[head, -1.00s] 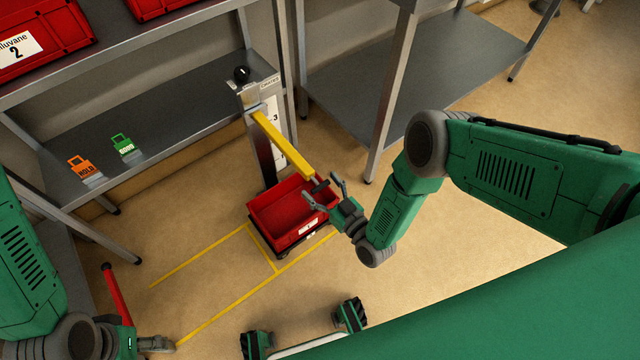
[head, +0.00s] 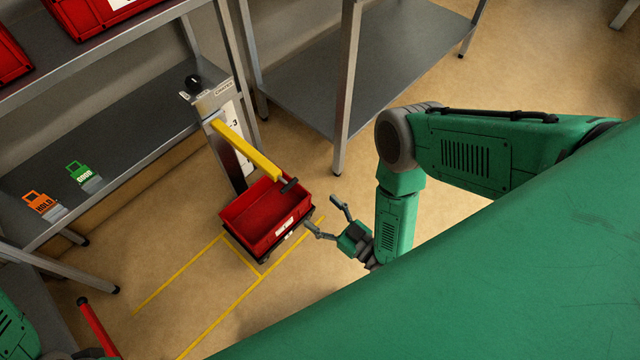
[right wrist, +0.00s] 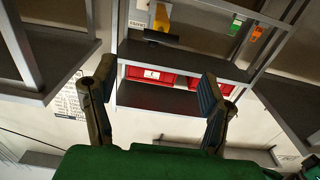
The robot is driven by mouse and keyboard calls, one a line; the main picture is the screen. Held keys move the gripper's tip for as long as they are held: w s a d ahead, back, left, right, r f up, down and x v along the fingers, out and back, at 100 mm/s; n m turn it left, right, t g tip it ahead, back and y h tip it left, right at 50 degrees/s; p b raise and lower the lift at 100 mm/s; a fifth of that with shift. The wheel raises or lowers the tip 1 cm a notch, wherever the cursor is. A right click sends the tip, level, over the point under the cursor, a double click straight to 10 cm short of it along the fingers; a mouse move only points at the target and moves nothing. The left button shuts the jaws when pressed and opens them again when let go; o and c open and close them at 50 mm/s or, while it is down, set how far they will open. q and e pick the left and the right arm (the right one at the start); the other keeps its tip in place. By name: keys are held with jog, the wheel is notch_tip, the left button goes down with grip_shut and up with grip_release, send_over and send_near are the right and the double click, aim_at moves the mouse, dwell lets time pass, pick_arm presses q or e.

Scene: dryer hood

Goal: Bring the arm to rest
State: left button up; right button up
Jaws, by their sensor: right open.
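My right arm (head: 468,148) comes in from the right. Its gripper (head: 320,212) is open and empty, just right of the red bin and apart from the yellow bar. In the right wrist view its two fingers (right wrist: 158,75) stand wide apart with nothing between them. The yellow bar (head: 245,148) reaches out from a grey post (head: 224,150) over the red bin (head: 266,217) and ends in a dark grip (head: 289,185). Of my left arm (head: 14,328) only a part shows at the lower left edge; its gripper is out of the picture.
A grey shelf rack (head: 120,130) stands at the left, with orange (head: 40,203) and green (head: 80,171) tags. Another grey rack (head: 345,90) stands behind. Yellow floor lines (head: 222,316) run before the bin. A red bar (head: 97,326) is at the lower left.

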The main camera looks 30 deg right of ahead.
jog(key=s+d+r+m+g+h, duration=0.1)
jog(key=s+d+r+g+h, duration=0.1)
jog(key=s+g, duration=0.3)
jog(key=s+d+r+m+g+h, duration=0.1)
jog(key=s+d+r+g+h, duration=0.1)
jog(key=s+d+r+g, duration=0.2)
jog(key=s+d+r+m+g+h, duration=0.1)
jog(key=s+d+r+g+h, duration=0.1)
jog(key=s+g, duration=0.5)
jog(key=shift+s+d+r, duration=0.4)
jog(key=shift+d+r, duration=0.4)
jog(key=shift+r, duration=0.15)
jog(key=shift+w, duration=0.15)
